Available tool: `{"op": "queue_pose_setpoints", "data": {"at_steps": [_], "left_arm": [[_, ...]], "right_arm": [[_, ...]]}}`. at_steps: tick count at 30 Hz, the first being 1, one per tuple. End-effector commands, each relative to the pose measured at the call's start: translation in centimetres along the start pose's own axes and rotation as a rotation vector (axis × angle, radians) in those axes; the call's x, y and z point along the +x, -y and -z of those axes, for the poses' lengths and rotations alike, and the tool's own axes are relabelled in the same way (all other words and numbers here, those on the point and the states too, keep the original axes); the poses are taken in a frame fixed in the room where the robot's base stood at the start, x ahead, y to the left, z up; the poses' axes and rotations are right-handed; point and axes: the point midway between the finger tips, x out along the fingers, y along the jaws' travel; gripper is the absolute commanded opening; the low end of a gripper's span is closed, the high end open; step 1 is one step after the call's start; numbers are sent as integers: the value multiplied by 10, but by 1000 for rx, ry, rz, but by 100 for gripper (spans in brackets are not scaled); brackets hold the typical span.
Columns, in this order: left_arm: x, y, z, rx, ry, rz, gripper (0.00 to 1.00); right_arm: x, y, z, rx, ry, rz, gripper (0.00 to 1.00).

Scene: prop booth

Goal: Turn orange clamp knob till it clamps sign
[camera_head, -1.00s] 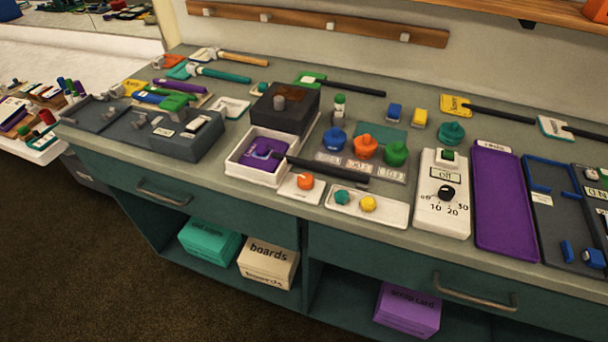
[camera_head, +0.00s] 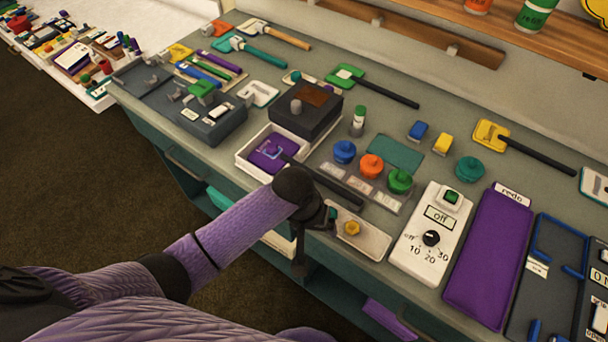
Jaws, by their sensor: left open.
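The purple sign (camera_head: 270,153) lies in a white tray (camera_head: 247,165) on the counter, and its dark handle (camera_head: 338,186) reaches out to the right. My left gripper (camera_head: 315,238) is open at the counter's front edge, just below the sign's handle. Whether it touches the knob is hidden. My right gripper is not in view.
A white timer box (camera_head: 427,244) and a purple pad (camera_head: 488,255) fill the right. A dark box (camera_head: 305,118) stands behind the tray.

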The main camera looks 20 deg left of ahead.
Motion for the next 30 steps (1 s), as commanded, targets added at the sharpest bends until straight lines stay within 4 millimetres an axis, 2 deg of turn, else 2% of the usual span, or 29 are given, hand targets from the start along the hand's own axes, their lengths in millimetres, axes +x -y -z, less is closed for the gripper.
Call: {"op": "queue_pose_setpoints", "data": {"at_steps": [5, 12, 16, 19, 25, 30], "left_arm": [[-25, 0, 32, -81, 25, 53, 84], [-79, 16, 80, -289, 43, 182, 84], [-99, 25, 94, -382, 41, 231, 84], [-90, 30, 95, -399, 43, 239, 84], [-39, 40, 90, -396, 45, 238, 84], [-11, 46, 88, -396, 44, 236, 84]], "right_arm": [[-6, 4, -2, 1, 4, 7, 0], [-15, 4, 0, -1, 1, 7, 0], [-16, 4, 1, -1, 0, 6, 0], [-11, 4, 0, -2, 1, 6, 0], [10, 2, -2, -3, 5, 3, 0], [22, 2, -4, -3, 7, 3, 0]]}}
